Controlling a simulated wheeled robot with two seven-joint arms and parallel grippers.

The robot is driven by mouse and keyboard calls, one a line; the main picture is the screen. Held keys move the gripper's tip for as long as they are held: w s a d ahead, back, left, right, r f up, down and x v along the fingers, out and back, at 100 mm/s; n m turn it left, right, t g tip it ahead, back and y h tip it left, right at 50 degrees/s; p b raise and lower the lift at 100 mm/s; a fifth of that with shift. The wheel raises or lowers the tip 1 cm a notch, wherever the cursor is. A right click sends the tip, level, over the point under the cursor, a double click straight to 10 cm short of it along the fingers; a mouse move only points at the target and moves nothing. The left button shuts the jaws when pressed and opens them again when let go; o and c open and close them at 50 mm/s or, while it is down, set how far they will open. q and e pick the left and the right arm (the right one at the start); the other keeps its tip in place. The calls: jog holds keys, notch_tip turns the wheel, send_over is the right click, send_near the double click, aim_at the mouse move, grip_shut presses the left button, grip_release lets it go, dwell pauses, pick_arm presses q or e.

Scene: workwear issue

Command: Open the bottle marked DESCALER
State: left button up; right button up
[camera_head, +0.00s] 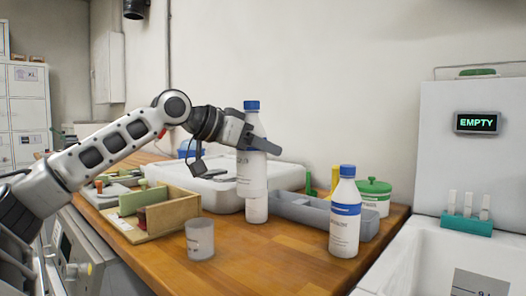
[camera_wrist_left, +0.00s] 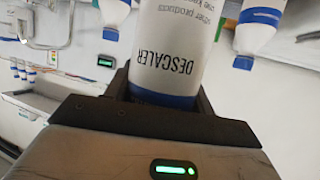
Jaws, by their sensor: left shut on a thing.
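My left gripper (camera_head: 248,146) is shut on the DESCALER bottle (camera_head: 252,172), a white bottle held upright above the wooden counter. Its blue cap (camera_head: 251,105) is on top, above the jaws. In the left wrist view the bottle (camera_wrist_left: 172,45) shows the word DESCALER and a blue band, upside down, between the jaws. Another white bottle (camera_head: 257,209) stands on the counter below and behind it, its upper part hidden. A third bottle (camera_head: 344,228), with a blue cap and blue band, stands at the right. My right gripper is out of view.
A grey cup (camera_head: 200,239) stands near the front of the counter (camera_head: 255,268). A wooden box (camera_head: 170,216) is at left, a white tub (camera_head: 290,176) behind, a grey tray (camera_head: 300,211) and a green-lidded jar (camera_head: 374,194) at right. A white unit shows EMPTY (camera_head: 477,122).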

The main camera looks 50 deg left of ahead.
pick_arm(q)
jog(key=shift+r, duration=0.1)
jog(key=shift+o, duration=1.1)
jog(key=c, duration=0.4)
